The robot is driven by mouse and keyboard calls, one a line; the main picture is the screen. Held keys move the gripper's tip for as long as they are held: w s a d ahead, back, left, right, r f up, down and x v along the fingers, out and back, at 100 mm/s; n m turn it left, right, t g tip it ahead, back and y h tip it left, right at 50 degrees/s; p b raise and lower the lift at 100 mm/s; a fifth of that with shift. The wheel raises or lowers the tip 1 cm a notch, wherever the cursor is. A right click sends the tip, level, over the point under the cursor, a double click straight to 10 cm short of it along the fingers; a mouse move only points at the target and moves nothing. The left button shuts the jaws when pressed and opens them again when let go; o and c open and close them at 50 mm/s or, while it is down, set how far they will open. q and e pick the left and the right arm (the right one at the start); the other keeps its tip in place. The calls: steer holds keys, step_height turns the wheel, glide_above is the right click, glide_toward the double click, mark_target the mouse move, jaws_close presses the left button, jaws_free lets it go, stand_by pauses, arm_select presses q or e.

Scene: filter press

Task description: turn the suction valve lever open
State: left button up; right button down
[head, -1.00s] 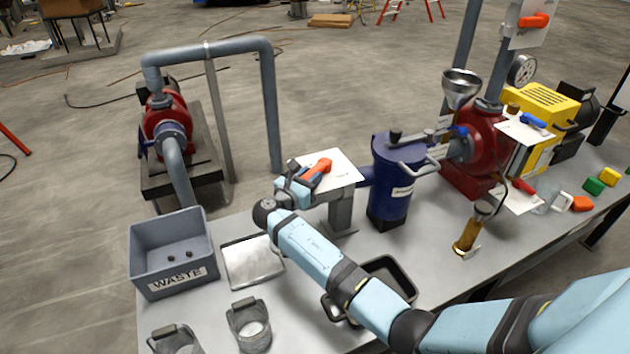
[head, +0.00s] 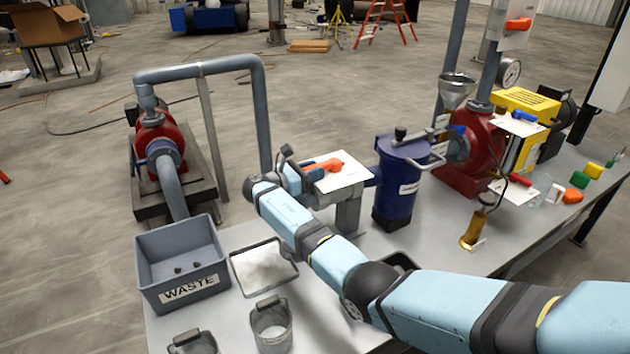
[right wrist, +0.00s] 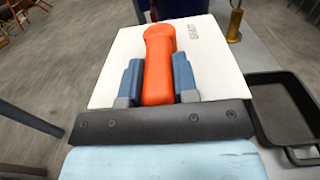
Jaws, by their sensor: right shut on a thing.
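The suction valve lever (head: 324,164) is orange and lies over a white label plate (head: 345,177) on the valve stand at the back of the bench. In the right wrist view the lever (right wrist: 158,62) runs lengthwise between the two blue fingers of my right gripper (right wrist: 158,80). The fingers are shut on its sides, and its rounded end sticks out past them. In the head view my right gripper (head: 300,174) meets the lever from the left, at the plate's left edge. Printing shows on the plate (right wrist: 115,62), mostly too small to read. My left gripper is not in view.
A blue strainer pot (head: 398,190) stands just right of the valve. A grey waste bin (head: 180,262), a metal tray (head: 263,268) and a grey cup (head: 271,325) stand left of my arm. A black pan (right wrist: 285,110) lies to the right in the wrist view.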

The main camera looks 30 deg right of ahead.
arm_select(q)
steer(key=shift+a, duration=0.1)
arm_select(e)
steer(key=shift+w+m+g, duration=0.15)
steer(key=shift+m+g, duration=0.15)
steer(key=shift+g, duration=0.2)
steer(key=c, duration=0.9)
jaws_free()
steer(key=shift+d, duration=0.1)
arm_select(q)
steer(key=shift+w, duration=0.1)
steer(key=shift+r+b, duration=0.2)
steer(key=shift+b, duration=0.35)
arm_select(e)
steer(key=a, duration=1.3)
steer(key=shift+a, duration=0.4)
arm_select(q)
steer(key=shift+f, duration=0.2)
